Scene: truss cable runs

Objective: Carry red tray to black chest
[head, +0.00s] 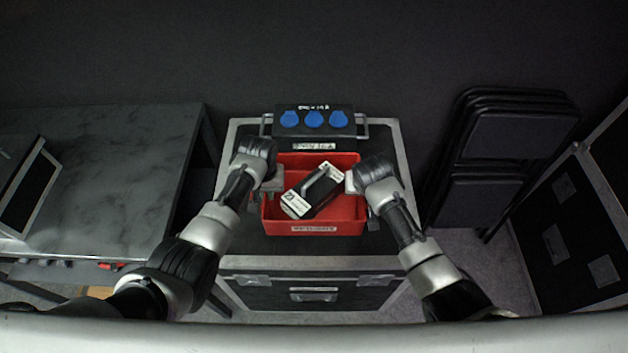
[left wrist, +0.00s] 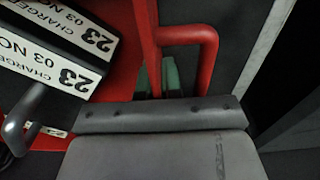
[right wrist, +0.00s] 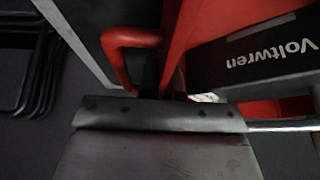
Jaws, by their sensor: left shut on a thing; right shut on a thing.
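The red tray (head: 333,227) is over the top of the black chest (head: 238,210); I cannot tell whether it rests on the lid or hangs just above it. A black and white charger box (head: 318,190) lies slantwise inside the tray. My left gripper (head: 266,192) is shut on the tray's left side handle, a red loop that shows in the left wrist view (left wrist: 207,45). My right gripper (head: 358,188) is shut on the right side handle, seen in the right wrist view (right wrist: 118,50). The fingertips are partly hidden.
A power box with blue sockets (head: 314,119) stands at the back of the chest, behind the tray. A dark table (head: 130,150) with a framed panel (head: 28,190) is at left. Folded chairs (head: 500,150) lean at right, beside another black case (head: 570,240).

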